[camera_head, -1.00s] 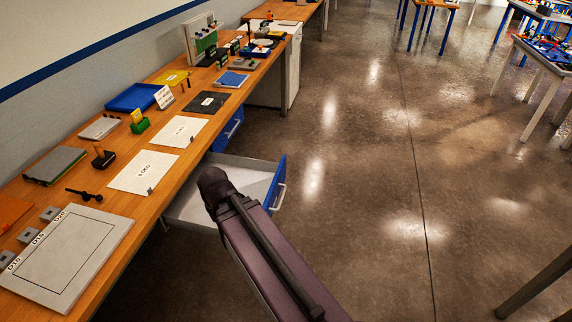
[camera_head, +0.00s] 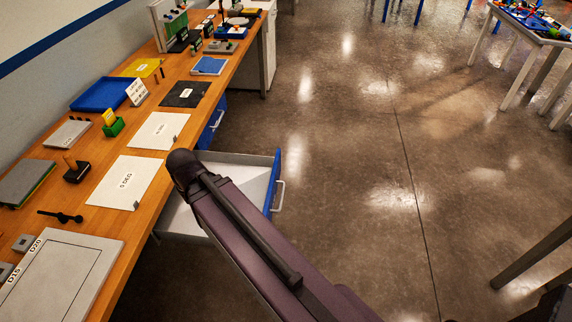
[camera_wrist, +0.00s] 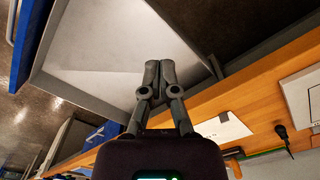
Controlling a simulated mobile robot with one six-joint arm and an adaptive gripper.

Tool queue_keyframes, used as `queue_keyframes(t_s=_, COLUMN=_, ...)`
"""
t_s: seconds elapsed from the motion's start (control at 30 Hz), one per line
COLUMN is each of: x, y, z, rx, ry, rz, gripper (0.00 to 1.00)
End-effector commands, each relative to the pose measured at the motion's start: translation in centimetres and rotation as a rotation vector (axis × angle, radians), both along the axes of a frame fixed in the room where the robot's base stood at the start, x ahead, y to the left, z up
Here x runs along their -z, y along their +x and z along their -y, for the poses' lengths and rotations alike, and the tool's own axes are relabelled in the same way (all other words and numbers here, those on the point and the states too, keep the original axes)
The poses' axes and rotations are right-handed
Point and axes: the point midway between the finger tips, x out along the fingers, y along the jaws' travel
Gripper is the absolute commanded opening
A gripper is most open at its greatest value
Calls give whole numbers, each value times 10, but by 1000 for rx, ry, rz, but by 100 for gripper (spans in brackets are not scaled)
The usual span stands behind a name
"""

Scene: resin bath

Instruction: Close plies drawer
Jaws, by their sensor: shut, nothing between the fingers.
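The drawer (camera_head: 257,180) stands pulled out from under the workbench, with a blue front, a silver handle (camera_head: 280,194) and a pale grey, empty-looking inside. My arm covers part of it in the head view. In the wrist view the open drawer (camera_wrist: 110,50) fills the upper left, its blue front at the far left edge. My gripper (camera_wrist: 159,68) is shut and empty, its fingertips over the drawer's inside in that picture. I cannot tell whether they touch it. The fingers are hidden in the head view.
The wooden workbench (camera_head: 158,205) runs along the left, carrying white sheets (camera_head: 124,182), a black sheet (camera_head: 183,94) and a blue tray (camera_head: 100,95). A closed blue drawer front (camera_head: 212,127) lies beyond the open drawer.

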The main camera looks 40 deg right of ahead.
Motion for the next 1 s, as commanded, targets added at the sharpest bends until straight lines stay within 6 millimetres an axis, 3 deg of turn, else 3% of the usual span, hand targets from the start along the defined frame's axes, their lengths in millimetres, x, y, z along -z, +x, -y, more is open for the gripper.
queue_keyframes(t_s=0.5, x=8, y=8, z=11, rx=74, ry=24, rz=-2, gripper=0)
queue_keyframes(t_s=0.77, x=30, y=31, z=54, rx=319, ry=102, rz=-13, gripper=0)
queue_keyframes(t_s=1.0, x=53, y=55, z=110, rx=643, ry=208, rz=-32, gripper=0)
